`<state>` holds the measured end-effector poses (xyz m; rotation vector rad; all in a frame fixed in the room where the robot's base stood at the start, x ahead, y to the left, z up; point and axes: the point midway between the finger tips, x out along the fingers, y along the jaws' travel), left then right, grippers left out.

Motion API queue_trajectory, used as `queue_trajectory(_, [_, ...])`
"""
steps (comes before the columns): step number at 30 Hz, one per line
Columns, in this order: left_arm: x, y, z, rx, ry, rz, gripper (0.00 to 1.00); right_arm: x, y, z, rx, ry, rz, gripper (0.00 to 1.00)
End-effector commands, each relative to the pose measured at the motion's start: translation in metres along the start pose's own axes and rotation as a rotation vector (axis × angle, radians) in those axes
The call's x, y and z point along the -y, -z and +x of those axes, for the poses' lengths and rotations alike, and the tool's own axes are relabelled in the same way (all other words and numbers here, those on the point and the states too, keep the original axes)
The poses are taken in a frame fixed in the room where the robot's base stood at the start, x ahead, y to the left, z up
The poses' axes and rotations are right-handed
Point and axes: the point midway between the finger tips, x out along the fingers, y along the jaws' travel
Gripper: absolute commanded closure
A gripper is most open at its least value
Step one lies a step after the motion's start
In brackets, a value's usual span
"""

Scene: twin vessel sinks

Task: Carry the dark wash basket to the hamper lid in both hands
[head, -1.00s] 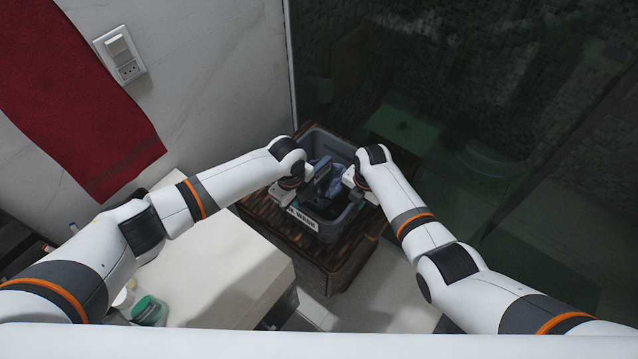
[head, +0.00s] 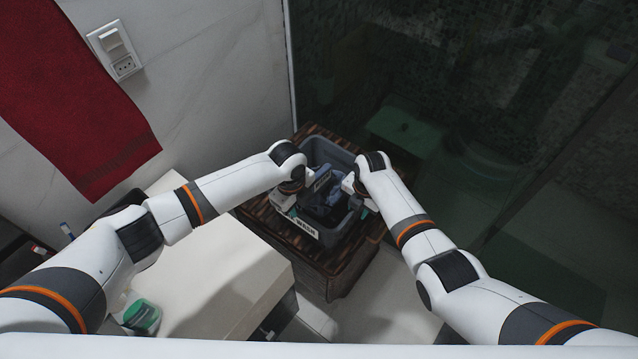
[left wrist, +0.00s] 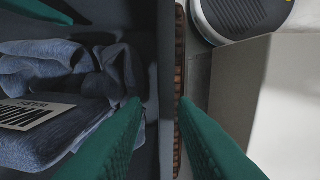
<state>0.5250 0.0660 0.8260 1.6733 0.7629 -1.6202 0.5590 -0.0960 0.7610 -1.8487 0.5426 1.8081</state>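The dark grey wash basket (head: 334,151) has a white "WASH" label and holds folded blue-grey cloth (head: 322,196). It is over the dark striped wooden hamper lid (head: 262,211) and looks to be resting on it. My left gripper (head: 290,196) is at the basket's left side. In the left wrist view its green fingers (left wrist: 160,100) straddle the basket wall (left wrist: 166,60), one inside and one outside, with gaps beside the wall. My right gripper (head: 352,188) is at the right side wall; its fingers are mostly hidden by the wrist.
A pale counter (head: 235,265) stands at the front left, close to the hamper. A green-lidded jar (head: 142,316) sits by it. A red towel (head: 75,100) hangs on the left wall. Dark glass (head: 480,120) rises behind and to the right.

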Motion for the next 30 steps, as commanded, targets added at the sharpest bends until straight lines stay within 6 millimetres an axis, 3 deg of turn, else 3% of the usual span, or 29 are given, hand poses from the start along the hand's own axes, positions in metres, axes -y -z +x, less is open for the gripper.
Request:
queue_trajectory(15, [-0.001, 0.000, -0.099, 0.000, -0.006, 0.002, 0.75, -0.001, 0.001, 0.000, 0.000, -0.002, 0.000, 0.67])
queue_trajectory(23, [0.000, -0.001, -0.113, 0.001, -0.003, 0.001, 0.75, 0.000, 0.001, -0.006, -0.002, 0.000, 0.001, 0.67])
queue_trajectory(30, [0.000, -0.001, -0.113, 0.001, -0.003, 0.001, 0.75, 0.000, 0.002, -0.044, -0.005, 0.002, 0.000, 0.67])
